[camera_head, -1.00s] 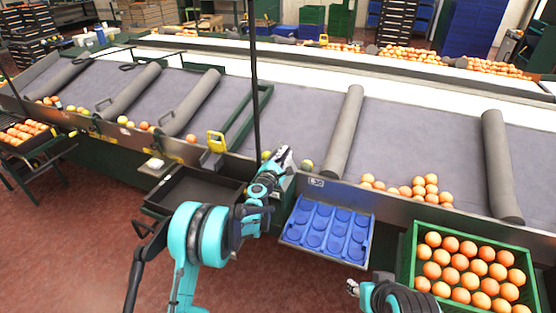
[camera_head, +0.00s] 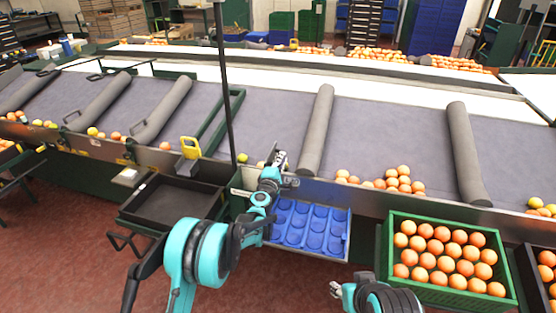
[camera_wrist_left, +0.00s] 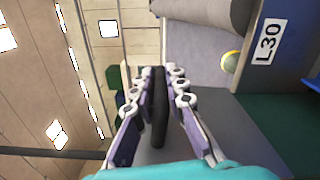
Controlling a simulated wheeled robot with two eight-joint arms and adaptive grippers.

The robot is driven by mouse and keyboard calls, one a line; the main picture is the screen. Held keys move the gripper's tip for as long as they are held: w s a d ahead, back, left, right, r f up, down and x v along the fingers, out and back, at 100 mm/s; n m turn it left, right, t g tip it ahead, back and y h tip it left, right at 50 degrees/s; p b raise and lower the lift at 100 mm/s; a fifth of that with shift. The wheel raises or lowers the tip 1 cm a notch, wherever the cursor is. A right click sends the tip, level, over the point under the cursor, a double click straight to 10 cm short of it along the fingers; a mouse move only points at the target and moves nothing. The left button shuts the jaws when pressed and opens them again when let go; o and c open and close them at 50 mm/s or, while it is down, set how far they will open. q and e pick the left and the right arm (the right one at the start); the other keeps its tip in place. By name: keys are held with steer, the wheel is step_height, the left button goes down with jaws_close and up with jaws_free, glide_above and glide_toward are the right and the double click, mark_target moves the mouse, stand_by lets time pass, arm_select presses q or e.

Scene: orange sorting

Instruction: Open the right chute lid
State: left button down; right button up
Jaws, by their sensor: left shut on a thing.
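My left gripper (camera_head: 279,162) is at the metal front edge of the sorting table, beside the lower end of a grey roller divider. In the left wrist view, its two fingers (camera_wrist_left: 160,104) are closed around an upright dark bar (camera_wrist_left: 158,110), which looks like the handle of the chute lid. My left arm and gripper hide most of the lid in the head view. My right gripper (camera_head: 337,290) is low at the bottom, apart from everything; its finger opening is unclear.
A blue tray with round hollows (camera_head: 341,247) hangs below the table front. A green crate (camera_head: 470,297) of oranges stands to its right, an empty dark tray (camera_head: 172,203) to the left. A dark upright post (camera_head: 226,90) rises just left of the gripper. Oranges (camera_head: 397,182) lie along the table edge.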

arm_select(q)
steer(key=shift+d+f, duration=0.1)
steer(key=shift+d, duration=0.05)
steer(key=c, duration=1.6)
jaws_free()
steer(key=shift+f, duration=0.1)
steer(key=shift+o, duration=0.2)
steer(key=v, duration=1.2)
